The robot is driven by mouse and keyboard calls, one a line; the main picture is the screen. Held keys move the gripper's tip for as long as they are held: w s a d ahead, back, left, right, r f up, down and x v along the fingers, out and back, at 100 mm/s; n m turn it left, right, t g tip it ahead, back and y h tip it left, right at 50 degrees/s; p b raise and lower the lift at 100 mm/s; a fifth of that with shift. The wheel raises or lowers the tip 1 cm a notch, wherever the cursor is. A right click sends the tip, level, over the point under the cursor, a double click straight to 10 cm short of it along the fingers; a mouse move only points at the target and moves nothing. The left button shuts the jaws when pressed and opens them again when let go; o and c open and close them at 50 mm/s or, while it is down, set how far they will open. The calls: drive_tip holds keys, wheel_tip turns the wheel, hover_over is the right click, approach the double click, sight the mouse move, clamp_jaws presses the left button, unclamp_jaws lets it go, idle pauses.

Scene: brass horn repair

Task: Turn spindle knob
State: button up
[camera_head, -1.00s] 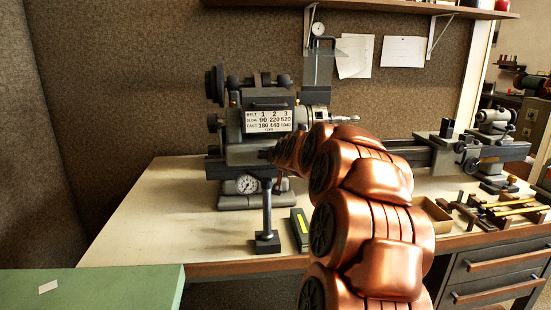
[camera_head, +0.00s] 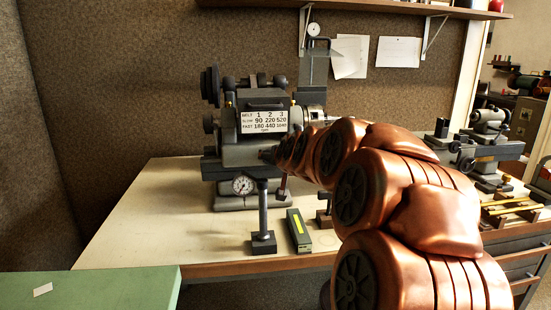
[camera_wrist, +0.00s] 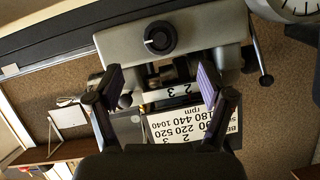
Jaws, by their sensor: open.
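The grey lathe headstock (camera_head: 238,155) stands on the bench, with a white speed plate (camera_head: 264,121) on its front. In the wrist view the plate (camera_wrist: 190,120) shows upside down. A round black knob (camera_wrist: 160,37) with a pale mark sits on a grey housing, ahead of my gripper and centred between its fingers. I cannot tell for sure that it is the spindle knob. My gripper (camera_wrist: 160,80) is open, with its purple-lined fingers wide apart and nothing visible between them. In the head view my arm hides most of the gripper at the headstock front.
A dial gauge (camera_head: 242,185) is low on the headstock. A dark post on a block (camera_head: 263,243) and a green box with a yellow stripe (camera_head: 298,231) stand near the front edge. A tailstock (camera_head: 490,121) is at right. The bench's left part (camera_head: 150,220) is clear.

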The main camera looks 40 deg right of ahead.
drive_tip(key=shift+v, duration=1.35)
